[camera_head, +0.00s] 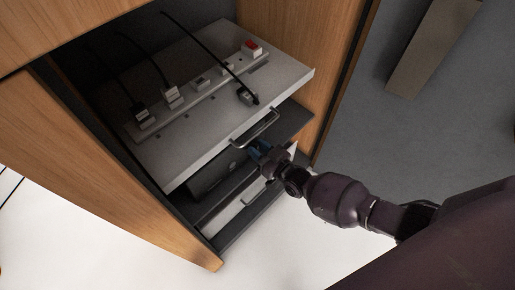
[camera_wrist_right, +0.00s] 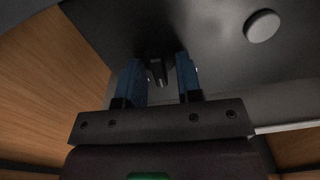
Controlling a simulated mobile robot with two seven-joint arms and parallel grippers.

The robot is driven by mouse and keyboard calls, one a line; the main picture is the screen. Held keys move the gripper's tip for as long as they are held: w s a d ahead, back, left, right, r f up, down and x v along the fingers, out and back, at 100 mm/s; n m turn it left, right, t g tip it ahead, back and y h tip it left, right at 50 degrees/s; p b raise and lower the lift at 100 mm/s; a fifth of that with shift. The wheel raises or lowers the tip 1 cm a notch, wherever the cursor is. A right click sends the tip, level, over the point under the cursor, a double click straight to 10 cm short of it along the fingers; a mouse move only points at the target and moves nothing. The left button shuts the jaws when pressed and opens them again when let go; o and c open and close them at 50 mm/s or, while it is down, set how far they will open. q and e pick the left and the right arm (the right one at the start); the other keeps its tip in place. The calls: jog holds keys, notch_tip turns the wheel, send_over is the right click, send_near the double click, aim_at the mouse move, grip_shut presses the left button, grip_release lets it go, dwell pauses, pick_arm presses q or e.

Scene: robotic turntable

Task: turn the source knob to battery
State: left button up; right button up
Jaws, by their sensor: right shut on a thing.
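My right gripper (camera_head: 258,151) reaches in from the right, just below the front edge of the pulled-out shelf, at the front of a dark unit (camera_head: 213,176). In the right wrist view its two blue fingers (camera_wrist_right: 160,80) stand on either side of a small dark knob (camera_wrist_right: 156,70) and are shut on it. The knob's markings and its exact setting cannot be read. In the head view the fingers hide the knob. My left gripper is not in view.
Above is a grey pulled-out shelf (camera_head: 195,130) with a metal handle (camera_head: 257,127) and a power strip (camera_head: 195,98) with plugs, cables and a red switch (camera_head: 251,47). A pale round button (camera_wrist_right: 262,26) sits to the right of the knob. Wooden cabinet walls (camera_head: 95,150) flank the shelf.

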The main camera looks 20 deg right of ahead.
jog(key=m, duration=0.2)
jog(key=m+b, duration=0.1)
jog(key=m, duration=0.1)
jog(key=shift+s+d+f+m, duration=0.1)
jog(key=shift+f+m, duration=0.1)
jog(key=shift+m, duration=0.1)
jog(key=shift+m+b, duration=0.3)
jog(key=shift+m, duration=0.6)
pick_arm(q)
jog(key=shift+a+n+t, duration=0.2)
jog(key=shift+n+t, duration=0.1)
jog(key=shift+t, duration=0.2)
pick_arm(e)
jog(key=shift+m, duration=0.6)
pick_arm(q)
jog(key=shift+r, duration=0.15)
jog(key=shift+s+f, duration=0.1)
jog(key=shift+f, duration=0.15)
pick_arm(e)
jog(key=o, duration=0.6)
jog(key=shift+r, duration=0.1)
jog(key=shift+c, duration=0.2)
pick_arm(q)
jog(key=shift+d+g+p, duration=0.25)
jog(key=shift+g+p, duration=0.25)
jog(key=shift+p, duration=0.5)
pick_arm(e)
jog(key=v, duration=1)
jog(key=shift+s, duration=0.35)
